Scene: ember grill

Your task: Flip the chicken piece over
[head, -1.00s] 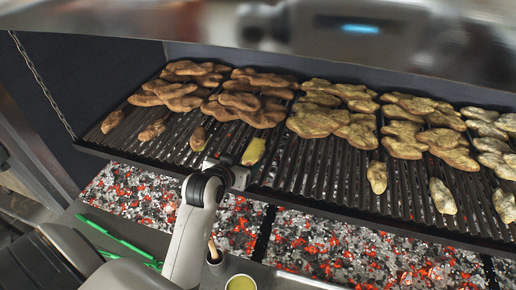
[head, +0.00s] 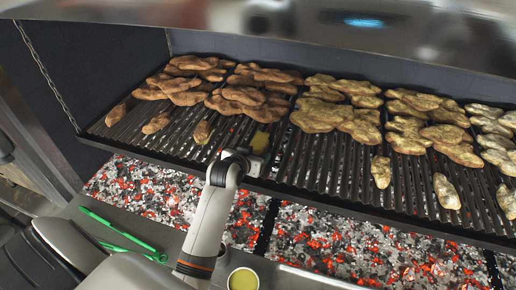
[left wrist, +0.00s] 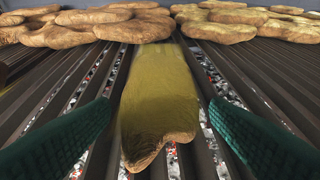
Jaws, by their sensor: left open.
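A yellowish chicken piece (left wrist: 160,100) lies lengthwise on the grill bars, with a browned near end. My left gripper (left wrist: 160,112) is open, with one green finger on each side of the piece. Gaps show between both fingers and the piece, so it is not held. In the head view, the piece (head: 260,141) lies just beyond my left gripper (head: 254,157), near the front of the grate, and is partly hidden by it. My right gripper is not in view.
Many other chicken pieces (head: 325,116) cover the back of the grate (head: 330,168), and several single ones lie along its front. Glowing coals (head: 340,240) show below. Green tongs (head: 125,235) and a cup of yellow liquid (head: 243,280) are on the front ledge.

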